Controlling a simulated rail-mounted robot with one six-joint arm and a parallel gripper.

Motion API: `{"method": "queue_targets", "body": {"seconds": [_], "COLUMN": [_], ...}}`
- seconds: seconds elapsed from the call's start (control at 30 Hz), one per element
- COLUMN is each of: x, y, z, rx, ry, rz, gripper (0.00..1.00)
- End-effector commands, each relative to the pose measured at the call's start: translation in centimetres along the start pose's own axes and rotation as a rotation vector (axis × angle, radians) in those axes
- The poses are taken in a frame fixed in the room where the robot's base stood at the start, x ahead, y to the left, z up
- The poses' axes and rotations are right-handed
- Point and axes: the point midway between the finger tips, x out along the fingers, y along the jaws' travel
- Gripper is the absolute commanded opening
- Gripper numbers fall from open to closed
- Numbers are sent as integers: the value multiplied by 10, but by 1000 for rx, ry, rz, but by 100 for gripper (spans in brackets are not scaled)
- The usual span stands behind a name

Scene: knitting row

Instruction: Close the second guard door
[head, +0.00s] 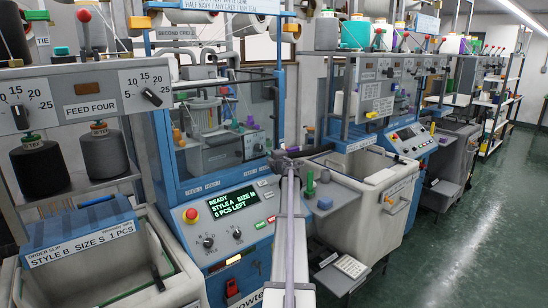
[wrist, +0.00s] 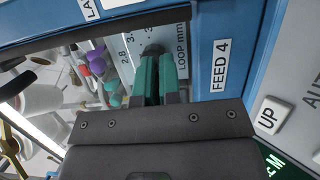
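The second machine, under a "SECOND CREEL" sign (head: 177,31), has a blue-framed front window (head: 168,157) in the head view. Yarn cones and grey mechanism show through it. I cannot tell whether its guard door is open or shut. My gripper (head: 284,160) is at the right of this machine's front, small and partly hidden by my arm. In the wrist view my gripper's teal fingers (wrist: 156,78) are side by side with only a thin dark line between them, apparently empty. They point at a "LOOP mm" scale plate (wrist: 182,40). A blue frame (wrist: 200,60) with a "FEED 4" label is beside them; contact is unclear.
The machine's control panel (head: 226,222) has a red button and a green display reading "READY, STYLE A, SIZE M, 0 PCS LEFT". A white bin (head: 375,196) stands right of my arm, another (head: 110,270) at the lower left. The green aisle floor (head: 455,240) is clear.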

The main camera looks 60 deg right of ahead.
Motion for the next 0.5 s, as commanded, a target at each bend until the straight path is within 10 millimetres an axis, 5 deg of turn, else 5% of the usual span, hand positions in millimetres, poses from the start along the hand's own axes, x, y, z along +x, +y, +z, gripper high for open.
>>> {"method": "queue_targets", "body": {"seconds": [0.03, 0.17, 0.5], "x": [11, -1, -98], "y": [3, 5, 7], "z": [-5, -4, 15], "rx": [9, 9, 4], "ry": [8, 9, 8], "rz": [4, 5, 8], "gripper": [0, 0, 0]}}
